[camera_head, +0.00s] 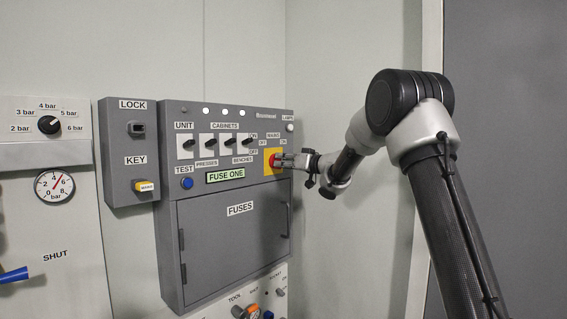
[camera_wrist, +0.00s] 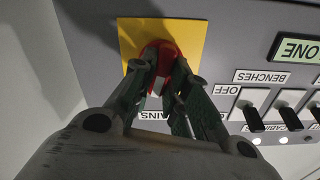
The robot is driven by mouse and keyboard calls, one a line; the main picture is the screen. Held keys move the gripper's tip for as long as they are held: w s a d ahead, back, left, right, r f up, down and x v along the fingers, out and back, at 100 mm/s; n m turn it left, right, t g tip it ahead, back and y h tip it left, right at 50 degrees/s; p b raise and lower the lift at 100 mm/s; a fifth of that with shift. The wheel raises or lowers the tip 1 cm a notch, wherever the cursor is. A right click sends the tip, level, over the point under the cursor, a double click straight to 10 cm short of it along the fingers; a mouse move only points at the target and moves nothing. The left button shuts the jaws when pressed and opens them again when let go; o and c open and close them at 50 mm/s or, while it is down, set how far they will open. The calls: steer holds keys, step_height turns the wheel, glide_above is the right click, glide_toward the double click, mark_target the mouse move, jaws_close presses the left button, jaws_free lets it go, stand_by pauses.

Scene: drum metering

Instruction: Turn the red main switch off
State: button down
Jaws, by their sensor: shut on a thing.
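The red main switch (camera_head: 273,160) sits on a yellow plate (camera_head: 268,170) at the right of the grey panel, under the MAINS label. In the wrist view the red switch (camera_wrist: 167,65) stands out from the yellow plate (camera_wrist: 190,38), with the picture upside down. My gripper (camera_head: 281,160) reaches it from the right, and its fingers (camera_wrist: 163,80) are shut on the red switch, one on each side. The fingers hide part of the switch, and I cannot tell its exact setting.
Left of the switch are several black toggle switches (camera_head: 229,142) and a FUSE ONE display (camera_head: 225,176). Below is the fuses door (camera_head: 235,235). Bare wall (camera_head: 345,70) lies to the right.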

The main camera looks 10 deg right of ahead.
steer(key=n, duration=1.1)
steer(key=shift+s+a+f+n, duration=0.1)
steer(key=shift+a+n, duration=0.1)
steer(key=shift+n, duration=0.2)
stand_by(0.3)
steer(key=c, duration=1.4)
jaws_free()
steer(key=v, duration=1.2)
